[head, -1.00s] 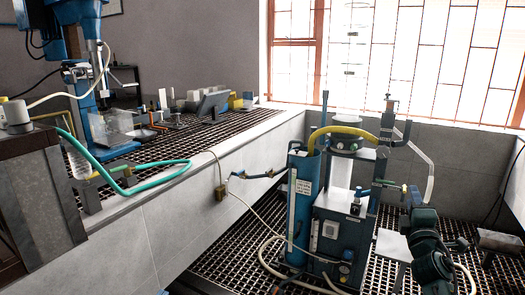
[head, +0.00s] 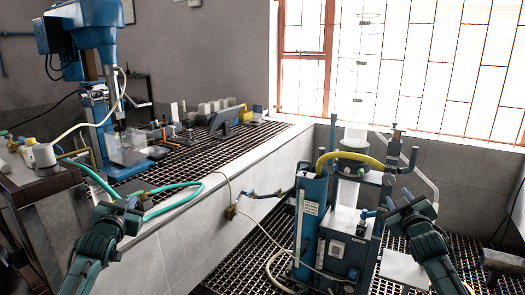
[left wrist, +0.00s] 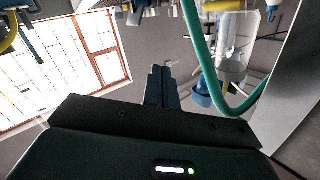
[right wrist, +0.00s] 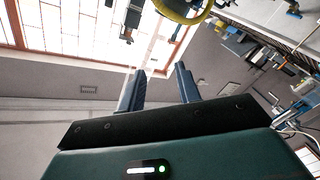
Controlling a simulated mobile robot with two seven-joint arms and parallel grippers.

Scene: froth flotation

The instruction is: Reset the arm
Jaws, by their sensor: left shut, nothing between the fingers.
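My left gripper (head: 130,203) is raised at the left, in front of the bench edge near the green hose. In the left wrist view its fingers (left wrist: 158,84) are together with nothing between them. My right gripper (head: 398,204) is raised at the right, in front of the blue flotation machine's right side. In the right wrist view its fingers (right wrist: 160,88) stand apart, with nothing held between them. Both forearms come up from the bottom of the head view.
The blue flotation machine (head: 339,250) with a yellow hose (head: 350,157) stands on the grating between my arms. A blue drill-like machine (head: 95,40) stands on the bench at left. A green hose (head: 180,203) hangs over the bench edge. A wooden cabinet (head: 30,195) is far left.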

